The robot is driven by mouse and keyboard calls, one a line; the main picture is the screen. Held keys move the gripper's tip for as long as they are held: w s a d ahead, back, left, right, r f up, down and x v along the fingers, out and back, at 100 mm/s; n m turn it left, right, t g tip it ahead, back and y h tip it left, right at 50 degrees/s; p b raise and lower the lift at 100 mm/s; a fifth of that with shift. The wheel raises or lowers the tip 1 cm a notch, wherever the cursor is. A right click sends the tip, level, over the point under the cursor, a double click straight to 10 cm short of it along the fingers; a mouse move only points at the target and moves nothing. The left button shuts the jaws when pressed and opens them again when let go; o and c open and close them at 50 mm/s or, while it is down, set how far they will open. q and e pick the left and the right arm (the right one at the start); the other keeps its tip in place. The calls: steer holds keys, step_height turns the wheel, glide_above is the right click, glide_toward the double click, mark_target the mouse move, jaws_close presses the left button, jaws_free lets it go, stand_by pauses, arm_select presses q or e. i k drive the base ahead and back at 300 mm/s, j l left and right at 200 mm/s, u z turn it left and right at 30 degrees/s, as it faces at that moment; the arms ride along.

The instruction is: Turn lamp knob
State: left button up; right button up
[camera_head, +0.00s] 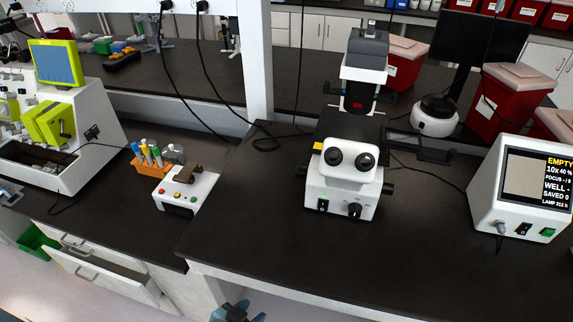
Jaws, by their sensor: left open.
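A white microscope (343,190) with two black eyepieces stands on the dark bench. A round black knob (355,210), likely the lamp knob, is on the right of its front base. My left gripper (237,312) shows at the bottom edge, partly cut off, in front of and below the bench edge. It is open, with nothing seen between its fingers, and well away from the knob. My right gripper is not in view.
A white monitor box (482,190) reading "EMPTY" stands right of the microscope. A small control box (185,188) and an orange tube rack (150,166) stand left. The front bench top (270,235) is clear before the microscope. Cables hang behind.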

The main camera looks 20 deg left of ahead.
mark_target(303, 167)
steer(key=j, duration=0.45)
steer(key=k+j+z, duration=0.15)
steer(key=j, duration=0.25)
steer(key=k+j, duration=0.1)
steer(key=j, duration=0.3)
steer(key=k+j+z, duration=0.1)
steer(key=j, duration=0.35)
